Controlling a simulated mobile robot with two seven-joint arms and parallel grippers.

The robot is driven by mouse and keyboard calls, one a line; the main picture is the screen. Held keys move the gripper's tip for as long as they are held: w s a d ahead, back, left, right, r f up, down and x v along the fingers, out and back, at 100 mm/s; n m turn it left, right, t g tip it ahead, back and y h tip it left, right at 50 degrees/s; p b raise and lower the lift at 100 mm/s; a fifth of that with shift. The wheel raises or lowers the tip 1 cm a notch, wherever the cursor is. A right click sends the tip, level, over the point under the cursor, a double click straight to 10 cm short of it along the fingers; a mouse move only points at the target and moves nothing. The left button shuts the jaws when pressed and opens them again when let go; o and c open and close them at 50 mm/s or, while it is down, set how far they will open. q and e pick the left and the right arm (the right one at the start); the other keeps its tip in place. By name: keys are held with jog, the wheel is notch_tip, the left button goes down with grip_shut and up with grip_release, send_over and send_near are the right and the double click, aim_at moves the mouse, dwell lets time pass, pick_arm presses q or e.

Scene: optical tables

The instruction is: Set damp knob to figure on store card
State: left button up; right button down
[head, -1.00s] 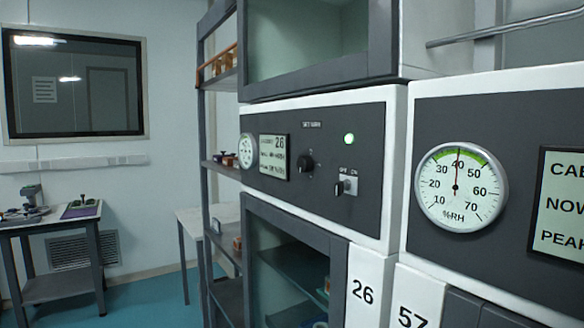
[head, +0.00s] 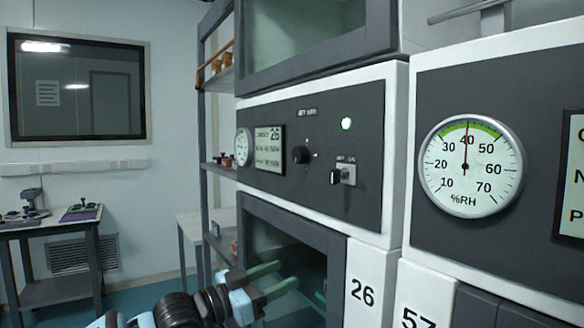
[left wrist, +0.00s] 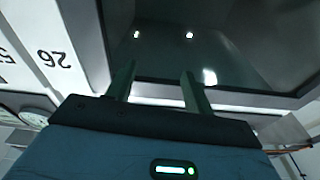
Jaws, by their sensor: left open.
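The damp knob (head: 300,155) is a small black dial on the dark control panel of cabinet 26, under a small label that is too small to read surely. The store card (head: 269,149), a pale card headed with 26, is fixed left of the knob; its lower lines are too small to read. My left gripper (head: 278,278) is below the panel, in front of the cabinet's glass door, with its two green fingers apart and empty. In the left wrist view its fingers (left wrist: 158,80) point toward the dark glass. My right gripper is not in view.
A round gauge (head: 243,147) is left of the card. A large %RH gauge (head: 470,166) on cabinet 57 reads about 40. A side table (head: 50,224) stands at left.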

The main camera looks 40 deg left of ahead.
pick_arm(q)
notch_tip(320, 180, up, 12)
jog(key=s+a+m+t+h, duration=0.1)
jog(key=s+h, duration=0.1)
jog(key=m, duration=0.1)
send_near(296, 155)
jog(key=shift+w+f+t+h+b, duration=0.3)
jog(key=shift+w+t+h+b, duration=0.1)
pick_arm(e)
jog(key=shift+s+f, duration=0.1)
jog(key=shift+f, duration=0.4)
pick_arm(q)
jog(key=shift+w+r, duration=0.1)
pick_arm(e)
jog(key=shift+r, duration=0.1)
pick_arm(q)
jog(key=p+x, duration=0.3)
jog(key=x, duration=0.3)
jog(key=shift+w+d+r, duration=0.1)
jog(key=shift+d+r, duration=0.05)
jog(key=shift+w+d, duration=0.25)
jog(key=shift+w, duration=0.25)
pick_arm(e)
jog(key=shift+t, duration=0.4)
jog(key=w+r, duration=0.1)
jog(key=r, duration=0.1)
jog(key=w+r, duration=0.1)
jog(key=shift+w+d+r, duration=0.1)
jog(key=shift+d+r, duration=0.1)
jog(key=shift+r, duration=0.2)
